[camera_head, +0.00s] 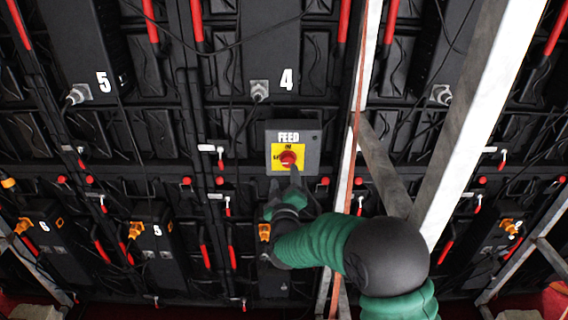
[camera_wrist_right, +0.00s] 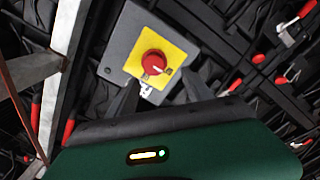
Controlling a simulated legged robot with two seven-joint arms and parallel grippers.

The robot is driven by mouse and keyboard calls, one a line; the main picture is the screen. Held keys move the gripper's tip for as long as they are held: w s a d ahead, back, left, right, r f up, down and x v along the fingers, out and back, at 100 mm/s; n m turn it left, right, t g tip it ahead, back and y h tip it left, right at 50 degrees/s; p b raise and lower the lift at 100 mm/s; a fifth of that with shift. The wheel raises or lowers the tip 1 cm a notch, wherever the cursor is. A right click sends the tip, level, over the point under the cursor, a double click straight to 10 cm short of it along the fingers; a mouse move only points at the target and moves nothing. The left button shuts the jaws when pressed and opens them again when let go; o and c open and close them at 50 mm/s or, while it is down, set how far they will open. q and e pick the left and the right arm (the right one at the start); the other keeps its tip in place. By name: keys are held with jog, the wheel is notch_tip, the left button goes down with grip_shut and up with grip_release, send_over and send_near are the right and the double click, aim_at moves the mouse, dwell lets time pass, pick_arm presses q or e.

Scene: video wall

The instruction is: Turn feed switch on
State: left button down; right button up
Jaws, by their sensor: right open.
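The feed switch (camera_head: 288,158) is a red rotary knob on a yellow plate. It sits on a grey box (camera_head: 307,136) labelled FEED, in the middle of the head view. In the right wrist view the red knob (camera_wrist_right: 153,63) is in front of the gripper, at upper middle. My right gripper (camera_head: 290,178) is just below the knob in the head view. Its two dark fingers (camera_wrist_right: 156,92) are apart, one on each side below the knob, with nothing between them. Whether the fingertips touch the box is unclear. My left gripper is not in view.
A pale metal beam (camera_head: 480,110) runs diagonally right of the box, and a thinner upright (camera_head: 352,130) stands closer to it. Black wall panels with red handles (camera_head: 151,22), loose cables and orange connectors (camera_head: 136,229) surround the box.

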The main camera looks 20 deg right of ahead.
aim_at(288, 164)
jog(key=x, duration=0.3)
jog(key=d+x, duration=0.1)
jog(key=x, duration=0.3)
jog(key=shift+s+d+p, duration=0.1)
jog(key=shift+s+p, duration=0.05)
jog(key=shift+p, duration=0.25)
jog(key=shift+a, duration=0.45)
jog(key=shift+c, duration=0.3)
jog(key=shift+r, duration=0.1)
jog(key=shift+c, duration=1.3)
jog(key=shift+s+d, duration=0.1)
jog(key=shift+d, duration=0.35)
jog(key=c, duration=0.5)
jog(key=shift+d, duration=0.15)
jog(key=c, duration=0.5)
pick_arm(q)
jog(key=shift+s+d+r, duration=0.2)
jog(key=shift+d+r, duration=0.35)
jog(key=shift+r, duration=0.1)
pick_arm(e)
jog(key=shift+a, duration=0.2)
